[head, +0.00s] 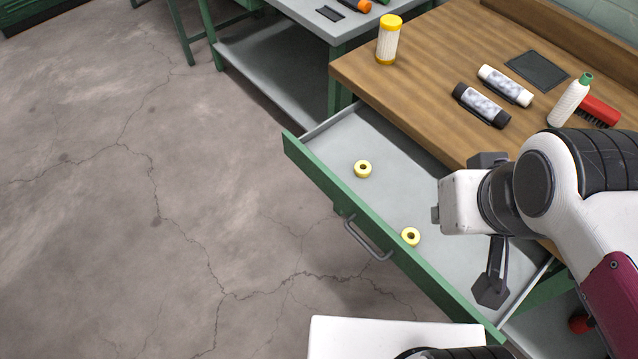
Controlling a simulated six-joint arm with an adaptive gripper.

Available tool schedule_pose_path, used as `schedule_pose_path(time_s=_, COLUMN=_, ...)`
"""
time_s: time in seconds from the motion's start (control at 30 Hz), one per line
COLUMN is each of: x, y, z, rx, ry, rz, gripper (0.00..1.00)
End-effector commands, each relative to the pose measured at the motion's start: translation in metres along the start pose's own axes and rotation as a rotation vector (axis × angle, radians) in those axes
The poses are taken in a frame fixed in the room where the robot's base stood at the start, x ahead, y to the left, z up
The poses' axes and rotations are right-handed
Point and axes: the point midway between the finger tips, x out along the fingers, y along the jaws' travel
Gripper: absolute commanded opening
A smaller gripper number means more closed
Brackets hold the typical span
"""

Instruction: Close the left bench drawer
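The bench drawer (400,145) is pulled out from under the wooden-topped bench. It has a green front (325,182) with a grey bar handle (366,240) on its outer face. Two small pale-yellow rings lie on its grey floor, one toward the far end (363,169) and one near the middle (411,237). My gripper (489,225) is over the near part of the drawer, inside its front panel and apart from the handle. Its two dark fingers are spread wide with nothing between them. My wrist and arm hide part of the drawer and bench edge.
The bench top (430,65) holds a yellow-capped jar (389,40), two cylinders (505,86) (482,105), a dark pad (537,70), a white bottle (569,100) and a red brush (599,111). A grey-topped table (310,12) stands behind. Open concrete floor (120,220) lies left.

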Motion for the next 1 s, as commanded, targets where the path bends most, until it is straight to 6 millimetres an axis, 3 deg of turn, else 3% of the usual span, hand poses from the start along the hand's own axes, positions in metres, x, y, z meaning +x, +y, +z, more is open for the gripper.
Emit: schedule_pose_path(time_s=1.0, x=0.081, y=-0.079, z=-0.026, rx=-0.510, ry=-0.293, rz=-0.029, gripper=0.00)
